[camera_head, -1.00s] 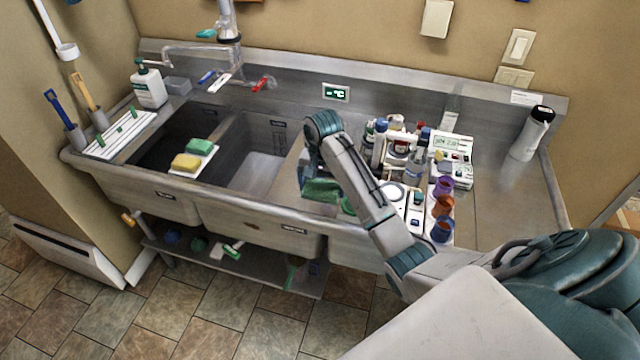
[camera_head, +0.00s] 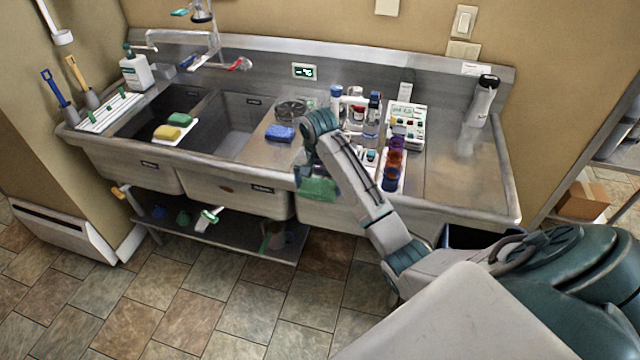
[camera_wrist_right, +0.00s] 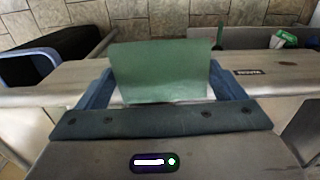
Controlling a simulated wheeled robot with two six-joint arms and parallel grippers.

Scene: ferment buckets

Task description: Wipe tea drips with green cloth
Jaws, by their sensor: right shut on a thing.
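The green cloth (camera_head: 318,188) hangs from my right gripper (camera_head: 309,176), in front of the steel counter's front edge in the head view. In the wrist view the green cloth (camera_wrist_right: 160,72) spans between the two blue fingers of my right gripper (camera_wrist_right: 160,92), which is shut on it. The sink's front rim shows behind the cloth there. No tea drips can be made out on the counter (camera_head: 455,185); my right arm hides part of it. My left gripper is not in view.
A flask (camera_head: 482,101) stands at right. A dark bin (camera_head: 480,237) is below.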

